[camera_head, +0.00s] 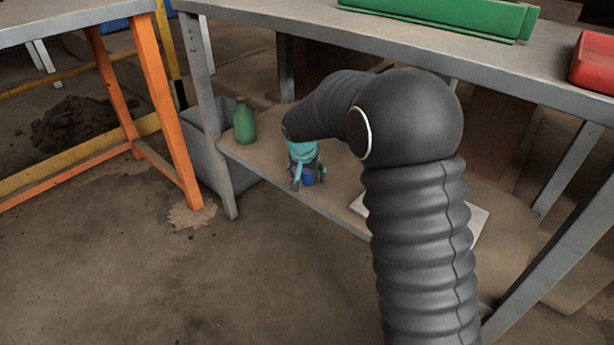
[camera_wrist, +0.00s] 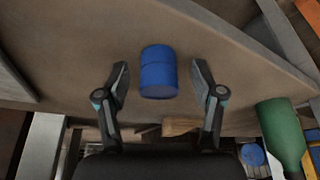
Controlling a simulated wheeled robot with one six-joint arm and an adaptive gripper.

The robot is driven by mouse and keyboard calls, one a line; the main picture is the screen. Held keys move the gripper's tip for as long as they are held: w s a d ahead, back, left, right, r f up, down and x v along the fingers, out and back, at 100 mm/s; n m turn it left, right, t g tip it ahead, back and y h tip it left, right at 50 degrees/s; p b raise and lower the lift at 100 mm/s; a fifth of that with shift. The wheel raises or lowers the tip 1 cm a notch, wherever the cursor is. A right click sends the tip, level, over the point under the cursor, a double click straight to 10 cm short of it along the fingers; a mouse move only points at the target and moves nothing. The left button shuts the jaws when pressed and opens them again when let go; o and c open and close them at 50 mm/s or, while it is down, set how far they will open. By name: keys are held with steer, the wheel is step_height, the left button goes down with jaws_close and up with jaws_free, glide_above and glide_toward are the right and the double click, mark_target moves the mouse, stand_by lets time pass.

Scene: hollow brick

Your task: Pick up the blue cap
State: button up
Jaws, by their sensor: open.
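The blue cap (camera_wrist: 158,72) is a small blue cylinder on the brown lower shelf of the workbench. In the wrist view it shows between the two fingertips of my open gripper (camera_wrist: 161,80), with a gap on each side. Neither finger appears to touch it. In the head view, my teal and grey gripper (camera_head: 303,177) reaches down to the shelf near its front edge, and the blue cap (camera_head: 308,177) shows at its fingers, partly hidden by them.
A green bottle (camera_head: 244,121) stands on the shelf to the left of my gripper. A pale flat board (camera_head: 478,219) lies on the shelf at the right, partly behind my arm. The grey tabletop (camera_head: 290,24) overhangs the shelf. An orange-legged table (camera_head: 150,90) stands at the left.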

steer(key=c, duration=0.9)
steer(key=shift+r, duration=0.1)
